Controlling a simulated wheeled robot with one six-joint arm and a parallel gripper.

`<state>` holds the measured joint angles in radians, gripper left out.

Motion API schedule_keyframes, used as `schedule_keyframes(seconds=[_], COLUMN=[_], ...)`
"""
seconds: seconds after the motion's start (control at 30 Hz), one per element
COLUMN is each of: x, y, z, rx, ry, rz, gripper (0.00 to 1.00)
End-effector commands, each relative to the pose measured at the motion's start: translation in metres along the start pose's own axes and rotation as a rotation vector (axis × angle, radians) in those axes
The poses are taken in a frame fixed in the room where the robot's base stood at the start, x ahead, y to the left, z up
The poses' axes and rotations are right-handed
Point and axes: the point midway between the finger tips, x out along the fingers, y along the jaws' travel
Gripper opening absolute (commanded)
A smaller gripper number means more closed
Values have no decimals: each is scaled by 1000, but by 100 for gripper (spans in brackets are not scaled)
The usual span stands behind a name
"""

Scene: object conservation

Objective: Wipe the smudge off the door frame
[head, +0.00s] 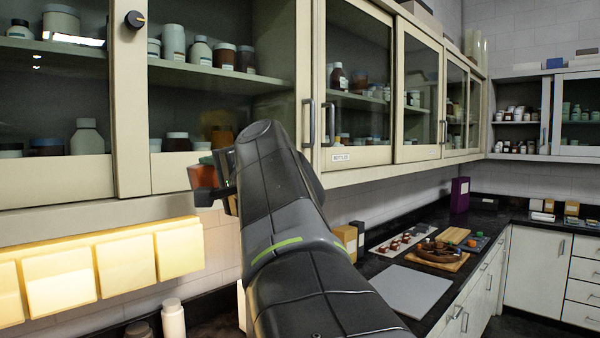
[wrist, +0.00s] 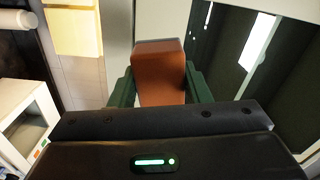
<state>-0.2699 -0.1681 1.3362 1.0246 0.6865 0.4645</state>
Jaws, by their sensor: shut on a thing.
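My gripper (head: 212,178) is raised in front of the lower rail of a glass cabinet door. It is shut on a reddish-brown block (wrist: 160,72), which sits between the two green fingers in the wrist view. The cream door frame (head: 168,180) runs around the glass; in the wrist view a pale frame strip (wrist: 160,18) lies just beyond the block. I cannot tell whether the block touches it. No smudge can be made out; my arm and the block hide part of the frame.
Cabinet glass (wrist: 245,60) fills the right of the wrist view. Lit yellow panels (head: 125,268) hang below the cabinet at left. A white bottle (head: 173,318) stands beneath them. The dark counter at right holds a grey board (head: 400,289) and a wooden board with brown items (head: 437,262).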

Motion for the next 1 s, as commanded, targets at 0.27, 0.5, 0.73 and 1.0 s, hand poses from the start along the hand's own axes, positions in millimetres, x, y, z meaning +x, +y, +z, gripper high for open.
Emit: schedule_keyframes(seconds=[0.27,0.5,0.73,1.0], x=[15,43,62,70], y=[-1,-1,-1,0], z=[0,1,2,2], rx=[1,1,0,-1], ry=[-3,-3,-2,0], rz=[0,1,0,-1], gripper=[25,25,25,25])
